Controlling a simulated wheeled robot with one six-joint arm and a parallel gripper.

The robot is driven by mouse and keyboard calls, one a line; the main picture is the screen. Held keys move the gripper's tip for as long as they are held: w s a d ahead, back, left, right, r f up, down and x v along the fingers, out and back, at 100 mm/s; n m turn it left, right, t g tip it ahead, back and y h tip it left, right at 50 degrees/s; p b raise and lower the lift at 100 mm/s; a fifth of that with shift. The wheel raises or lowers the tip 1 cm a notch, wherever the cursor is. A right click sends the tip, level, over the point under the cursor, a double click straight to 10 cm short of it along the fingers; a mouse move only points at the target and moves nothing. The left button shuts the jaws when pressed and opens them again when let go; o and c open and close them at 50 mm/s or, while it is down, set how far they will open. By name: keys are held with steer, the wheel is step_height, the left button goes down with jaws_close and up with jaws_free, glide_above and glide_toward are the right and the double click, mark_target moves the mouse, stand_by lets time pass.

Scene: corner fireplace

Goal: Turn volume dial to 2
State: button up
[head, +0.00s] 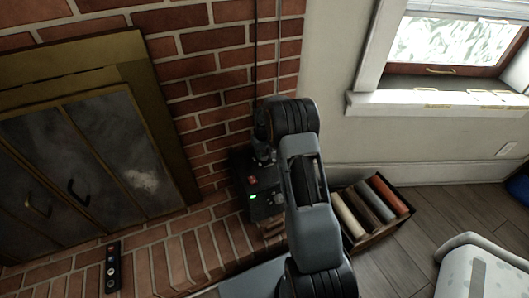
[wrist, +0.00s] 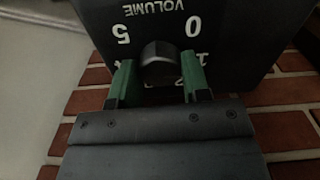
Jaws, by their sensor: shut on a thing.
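The volume dial (wrist: 158,58) is a dark round knob on the face of a black box (wrist: 225,35). The word VOLUME and the numbers appear upside down in the wrist view, with 5 left of the dial and 0 and 1 to its right. The 2 and 4 are partly covered by my fingers. My gripper (wrist: 157,78) has its green fingers on either side of the dial, shut on it. No pointer mark on the dial can be made out. In the head view the black box (head: 244,176) shows a green light and a red part; my arm hides the dial.
A brick fireplace with brass-framed doors (head: 95,150) is at left. A black remote (head: 112,268) lies on the brick hearth. A crate (head: 388,237) of rolled or bound items stands right of my arm. A window (head: 450,45) is at upper right.

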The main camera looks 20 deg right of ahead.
mark_target(264, 153)
steer(key=shift+r, duration=0.1)
steer(key=m+p, duration=0.2)
steer(key=m, duration=0.3)
steer(key=m+p, duration=0.1)
steer(key=m, duration=0.4)
stand_by(0.6)
steer(key=o, duration=0.9)
steer(key=shift+o, duration=0.2)
step_height(264, 153, up, 14)
steer(key=p, duration=0.3)
